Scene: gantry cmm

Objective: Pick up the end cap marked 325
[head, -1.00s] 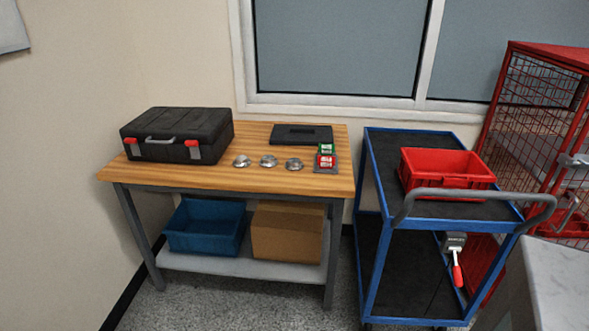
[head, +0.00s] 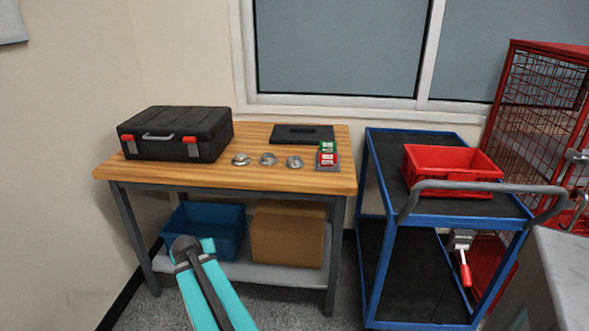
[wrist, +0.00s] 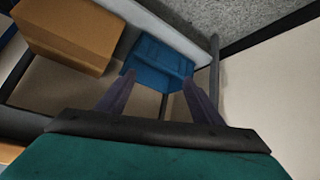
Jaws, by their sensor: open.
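Three small round silver metal caps stand in a row on the wooden workbench (head: 200,173) in the head view: a left cap (head: 241,159), a middle cap (head: 268,159) and a right cap (head: 294,162). Their markings are too small to read, so I cannot tell which is 325. My gripper shows in the wrist view (wrist: 160,103), with its two fingers spread apart and nothing between them. It faces the lower shelf area, with the blue bin beyond the fingers. No cap shows in the wrist view. In the head view my teal arm is low in front of the bench.
A black toolbox (head: 176,134) stands left on the bench. A black flat case (head: 302,133) and a small tray with green and red items (head: 327,155) are at the right. Below are a blue bin (head: 222,222) and a cardboard box (head: 287,234). A blue trolley (head: 470,207) carries a red crate (head: 452,187).

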